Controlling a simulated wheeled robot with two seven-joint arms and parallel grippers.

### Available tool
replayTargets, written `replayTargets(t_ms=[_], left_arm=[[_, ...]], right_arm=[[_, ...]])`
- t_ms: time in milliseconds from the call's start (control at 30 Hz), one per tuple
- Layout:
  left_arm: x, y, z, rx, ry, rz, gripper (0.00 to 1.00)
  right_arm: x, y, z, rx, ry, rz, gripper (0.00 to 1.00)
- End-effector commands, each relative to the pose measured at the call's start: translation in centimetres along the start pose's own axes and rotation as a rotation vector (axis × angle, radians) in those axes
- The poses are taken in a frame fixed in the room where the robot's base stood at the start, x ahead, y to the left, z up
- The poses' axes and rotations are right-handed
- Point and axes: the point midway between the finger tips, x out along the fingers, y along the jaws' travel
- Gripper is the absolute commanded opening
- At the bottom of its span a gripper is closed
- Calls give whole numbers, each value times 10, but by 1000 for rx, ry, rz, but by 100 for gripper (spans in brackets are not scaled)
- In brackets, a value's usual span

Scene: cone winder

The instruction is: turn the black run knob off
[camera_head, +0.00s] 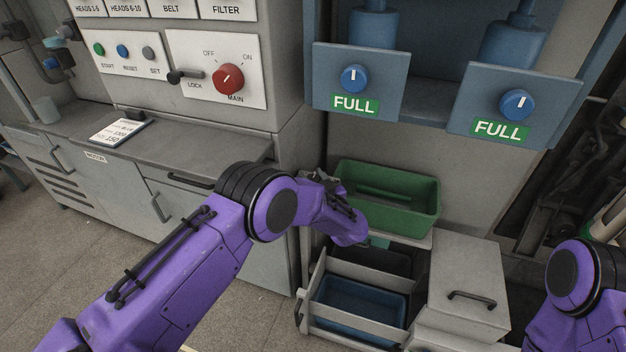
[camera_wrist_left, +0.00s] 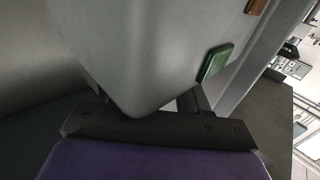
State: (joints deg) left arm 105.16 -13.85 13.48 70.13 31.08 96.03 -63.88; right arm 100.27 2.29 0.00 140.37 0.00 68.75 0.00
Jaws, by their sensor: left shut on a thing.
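I cannot make out a black run knob in either view. My left gripper (camera_head: 322,178) is beyond my bent purple arm in the head view, beside the left end of the green bin. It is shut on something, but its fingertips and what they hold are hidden. In the left wrist view, a smooth grey body (camera_wrist_left: 150,45) with a rounded lower corner stands very close in front of the dark palm and covers the view ahead. A green tab (camera_wrist_left: 215,62) and a small brown tab show on it. My right gripper is out of view.
A red main knob (camera_head: 228,78) and a black lock lever (camera_head: 185,76) are on the white panel. Two blue knobs (camera_head: 354,78) sit above FULL labels. The green bin (camera_head: 388,215) is close to my left gripper; a blue tray (camera_head: 358,310) is below.

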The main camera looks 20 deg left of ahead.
Motion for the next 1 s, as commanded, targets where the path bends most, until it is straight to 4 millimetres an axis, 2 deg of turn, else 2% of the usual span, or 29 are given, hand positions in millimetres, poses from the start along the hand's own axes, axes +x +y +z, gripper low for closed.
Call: replayTargets(t_ms=[67,100,133,467,567,800,1000], left_arm=[[3,1,-7,-6,12,1,14],[3,1,-7,-6,12,1,57],[3,1,-7,-6,12,1,65],[-2,1,-3,-3,6,2,65],[-18,2,-3,-2,5,6,65],[-75,2,-3,-3,8,6,65],[-101,1,-4,-4,8,1,65]], right_arm=[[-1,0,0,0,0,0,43],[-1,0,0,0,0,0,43],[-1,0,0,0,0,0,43],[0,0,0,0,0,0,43],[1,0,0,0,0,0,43],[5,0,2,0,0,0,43],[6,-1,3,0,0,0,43]])
